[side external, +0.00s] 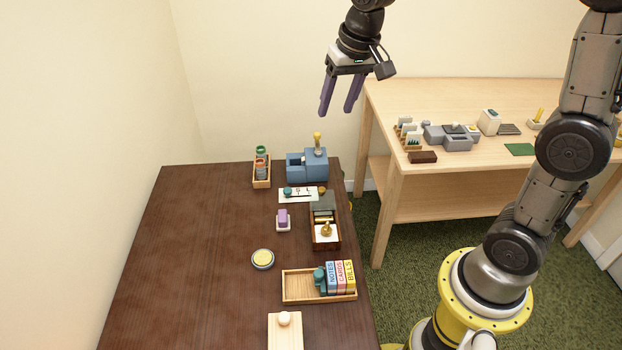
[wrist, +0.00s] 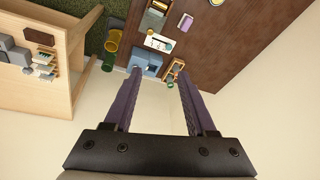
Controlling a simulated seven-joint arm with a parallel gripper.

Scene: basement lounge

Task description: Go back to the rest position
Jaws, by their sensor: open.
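My gripper (side external: 340,108) is open and empty, with two purple fingers apart. In the side external view it hangs in the air, high above the far end of the dark wooden table (side external: 190,260). In the wrist view the gripper (wrist: 160,80) shows its two fingers spread, with nothing between them but the distant table end and pale wall. No fingertip touches anything.
The dark table bears a blue box-like device (side external: 308,166), a small crate with bottles (side external: 262,170), a purple block (side external: 283,217), a round yellow-topped tin (side external: 262,259) and a wooden tray (side external: 300,294). A light wooden bench (side external: 450,180) stands at the right. Walls are behind and left.

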